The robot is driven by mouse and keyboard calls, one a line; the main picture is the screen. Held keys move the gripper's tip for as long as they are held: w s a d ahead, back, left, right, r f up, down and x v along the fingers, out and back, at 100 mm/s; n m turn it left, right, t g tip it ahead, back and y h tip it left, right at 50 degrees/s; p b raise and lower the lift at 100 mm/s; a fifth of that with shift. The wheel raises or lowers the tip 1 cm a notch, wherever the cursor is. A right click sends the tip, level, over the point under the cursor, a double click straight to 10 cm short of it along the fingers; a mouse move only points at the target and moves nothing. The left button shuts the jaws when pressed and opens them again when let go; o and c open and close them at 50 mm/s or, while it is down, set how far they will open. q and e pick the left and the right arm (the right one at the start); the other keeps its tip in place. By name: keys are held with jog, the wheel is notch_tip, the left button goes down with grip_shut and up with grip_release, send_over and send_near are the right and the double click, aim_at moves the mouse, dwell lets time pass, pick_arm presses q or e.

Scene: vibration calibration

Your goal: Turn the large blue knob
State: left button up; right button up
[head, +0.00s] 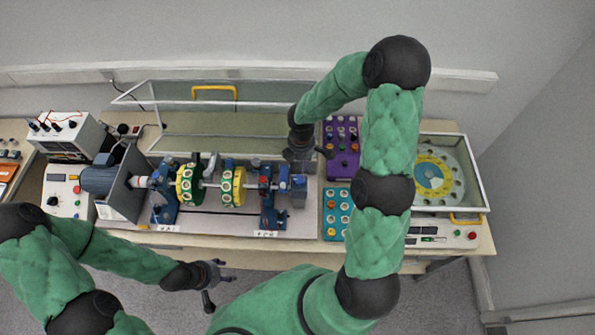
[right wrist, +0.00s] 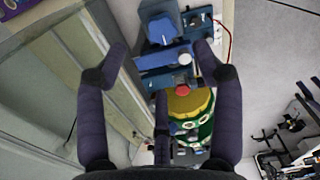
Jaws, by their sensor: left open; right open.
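The right wrist view shows a blue, faceted knob-like part (right wrist: 160,31) on a blue mount at the top, beyond my fingertips. It looks like the large blue knob. In the head view a blue part (head: 298,185) sits at the right end of the shaft rig; I cannot tell for certain that it is the same part. My right gripper (head: 301,156) is above and behind that end of the rig, open and empty; its spread fingers (right wrist: 162,56) frame the blue part without touching it. My left gripper (head: 212,288) is open and empty, in front of the table edge.
The shaft carries yellow-green discs (head: 232,186) between blue supports. A clear cover with a yellow handle (head: 214,88) stands behind it. A purple panel (head: 342,168) and a teal panel (head: 337,222) lie to the right, partly behind my right arm.

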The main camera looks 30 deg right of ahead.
aim_at(300, 179)
notch_tip(300, 179, down, 8)
jog(key=shift+s+f, duration=0.1)
jog(key=shift+f, duration=0.5)
jog(key=shift+w+f, duration=0.2)
jog(key=shift+f, duration=0.15)
jog(key=shift+s, duration=0.1)
jog(key=shift+a, duration=0.1)
jog(key=c, duration=1.1)
